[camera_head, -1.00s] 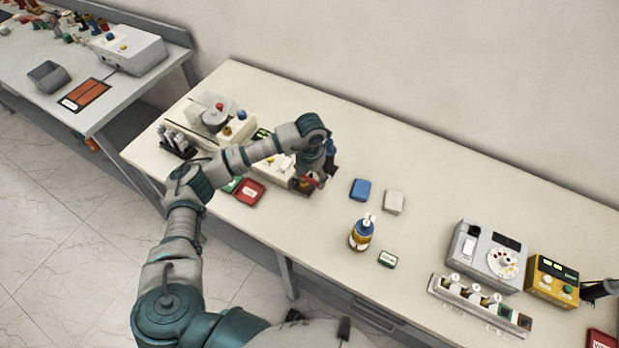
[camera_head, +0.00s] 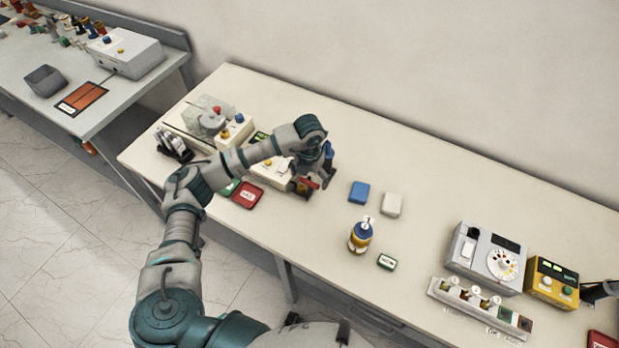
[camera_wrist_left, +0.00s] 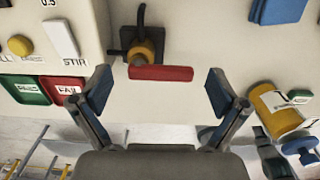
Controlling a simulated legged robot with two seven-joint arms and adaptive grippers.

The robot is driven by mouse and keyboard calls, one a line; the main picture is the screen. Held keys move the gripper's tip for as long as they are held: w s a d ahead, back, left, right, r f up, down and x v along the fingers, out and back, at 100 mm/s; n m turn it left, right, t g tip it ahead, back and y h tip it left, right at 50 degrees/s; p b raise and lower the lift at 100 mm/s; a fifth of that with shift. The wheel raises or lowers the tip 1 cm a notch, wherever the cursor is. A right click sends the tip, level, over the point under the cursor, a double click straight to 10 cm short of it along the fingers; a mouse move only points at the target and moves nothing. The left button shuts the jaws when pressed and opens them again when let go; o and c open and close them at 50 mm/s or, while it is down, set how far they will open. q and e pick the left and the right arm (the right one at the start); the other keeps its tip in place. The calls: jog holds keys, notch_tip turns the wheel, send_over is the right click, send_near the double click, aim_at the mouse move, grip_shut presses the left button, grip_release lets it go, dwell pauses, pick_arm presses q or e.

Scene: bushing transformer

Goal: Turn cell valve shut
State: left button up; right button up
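The cell valve has a red bar handle (camera_wrist_left: 160,73) on a round brass-coloured body (camera_wrist_left: 146,50), set on a dark square base with black stubs. In the left wrist view the handle lies crosswise, between and slightly beyond my open fingertips (camera_wrist_left: 158,88), with a gap on each side. In the head view my left gripper (camera_head: 320,169) is over the valve (camera_head: 304,186), which it partly hides. Whether any finger touches the handle cannot be told. My right gripper is not in view.
A white box with a STIR key (camera_wrist_left: 62,38) stands left of the valve. Green and red PASS and FAIL pads (camera_head: 247,195) lie in front of it. A blue block (camera_head: 359,192), a white block (camera_head: 391,204) and an amber bottle (camera_head: 361,236) stand to the right.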

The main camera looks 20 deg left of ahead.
aim_at(309, 181)
pick_arm(q)
jog(key=shift+s, duration=0.1)
jog(key=shift+r, duration=0.25)
notch_tip(309, 181, up, 11)
jog(key=shift+r, duration=0.15)
dwell(0.6)
